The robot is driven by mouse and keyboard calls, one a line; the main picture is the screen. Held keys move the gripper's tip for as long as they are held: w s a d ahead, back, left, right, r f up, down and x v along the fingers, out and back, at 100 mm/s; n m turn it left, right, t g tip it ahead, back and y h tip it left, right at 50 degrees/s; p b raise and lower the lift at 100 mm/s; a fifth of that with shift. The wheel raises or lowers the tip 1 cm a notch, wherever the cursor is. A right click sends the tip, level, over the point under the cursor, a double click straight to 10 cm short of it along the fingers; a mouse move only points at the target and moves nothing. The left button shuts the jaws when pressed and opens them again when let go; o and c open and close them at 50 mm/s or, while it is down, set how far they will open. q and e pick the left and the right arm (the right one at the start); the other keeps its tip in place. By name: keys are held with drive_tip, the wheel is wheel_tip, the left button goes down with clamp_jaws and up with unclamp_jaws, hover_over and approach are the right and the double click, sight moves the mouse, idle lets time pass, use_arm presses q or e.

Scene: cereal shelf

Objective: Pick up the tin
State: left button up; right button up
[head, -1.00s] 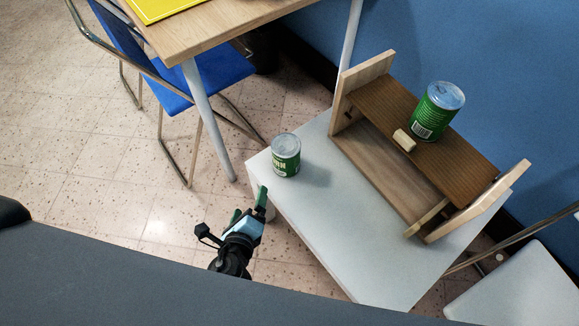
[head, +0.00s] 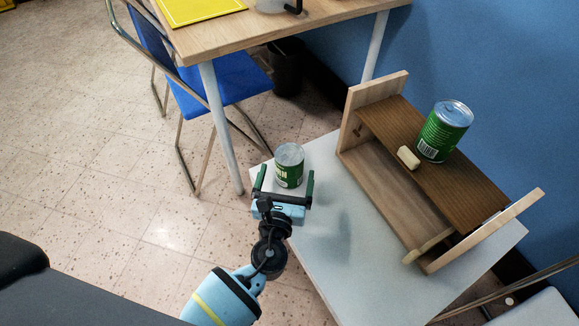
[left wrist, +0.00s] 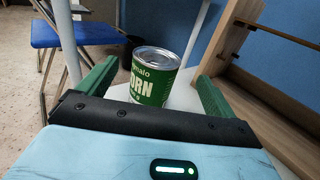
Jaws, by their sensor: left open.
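A green tin with a silver lid (head: 289,166) stands upright on the white table (head: 340,235), near its far left corner. It also shows in the left wrist view (left wrist: 150,82), with "CORN" on its label, between and beyond the fingers. My left gripper (head: 284,184) is open, with one green finger at each side of the tin in the head view; I cannot tell how deep the tin sits between them. A second green tin (head: 444,132) stands on the brown top board of the wooden shelf (head: 430,165). My right gripper is not in view.
The wooden shelf fills the right part of the white table, with a small pale block (head: 408,157) beside the second tin. A blue chair (head: 225,78) and a wooden desk (head: 260,35) stand behind. The white table's front part is clear.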

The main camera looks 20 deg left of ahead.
sight(287, 168)
use_arm(q)
drive_tip(key=shift+w, duration=0.9)
drive_tip(key=shift+w+a+f+b, duration=0.2)
drive_tip(key=shift+w+b, duration=0.1)
drive_tip(key=shift+w, duration=0.2)
drive_tip(key=w, duration=0.2)
drive_tip(key=w+b, duration=0.1)
drive_tip(key=shift+w+a+f, duration=0.15)
drive_tip(key=shift+w+a, duration=0.05)
drive_tip(key=shift+a, duration=0.1)
drive_tip(key=shift+w, duration=0.4)
drive_tip(key=c, duration=1.4)
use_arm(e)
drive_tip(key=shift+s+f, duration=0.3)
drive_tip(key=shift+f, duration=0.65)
